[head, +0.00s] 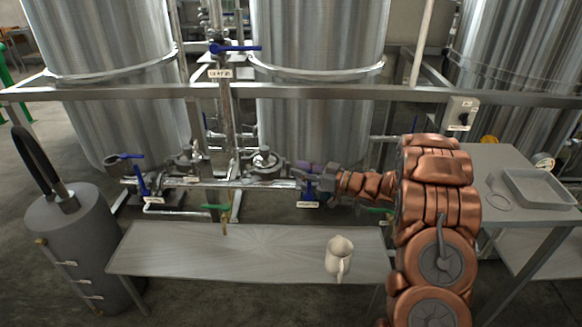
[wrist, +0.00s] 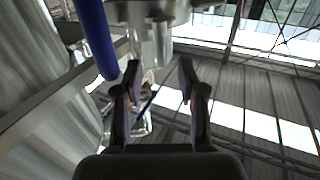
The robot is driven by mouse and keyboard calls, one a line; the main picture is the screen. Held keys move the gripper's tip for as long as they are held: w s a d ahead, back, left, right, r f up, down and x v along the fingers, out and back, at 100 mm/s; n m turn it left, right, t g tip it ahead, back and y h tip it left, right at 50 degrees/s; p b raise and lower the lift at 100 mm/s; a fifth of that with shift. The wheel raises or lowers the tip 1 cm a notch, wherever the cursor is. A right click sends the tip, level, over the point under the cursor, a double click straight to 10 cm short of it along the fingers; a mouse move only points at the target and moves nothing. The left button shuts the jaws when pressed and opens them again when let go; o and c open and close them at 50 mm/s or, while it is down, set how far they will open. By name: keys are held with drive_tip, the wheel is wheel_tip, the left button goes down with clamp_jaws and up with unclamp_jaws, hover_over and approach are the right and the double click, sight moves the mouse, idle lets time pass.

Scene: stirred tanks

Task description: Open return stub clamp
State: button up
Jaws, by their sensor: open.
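My gripper (head: 304,168) reaches in from the right at the right part of the low steel pipe run (head: 235,184). It also shows in the wrist view (wrist: 158,82), with its two fingers apart and nothing visibly held between them. A silver metal fitting (wrist: 162,40) lies beyond the fingertips; I cannot tell whether it is the return stub clamp. A blue lever (wrist: 92,38) stands left of the fingers. My gripper partly hides the fittings there.
A grey bench (head: 180,250) with a white jug (head: 339,258) stands below the pipes. Large steel tanks (head: 320,50) and a horizontal rail (head: 330,92) stand behind. A side table with a tray (head: 535,188) is at right. A grey cylinder (head: 80,245) is at left.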

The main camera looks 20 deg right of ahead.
drive_tip(key=v, duration=0.7)
drive_tip(key=shift+s, duration=0.1)
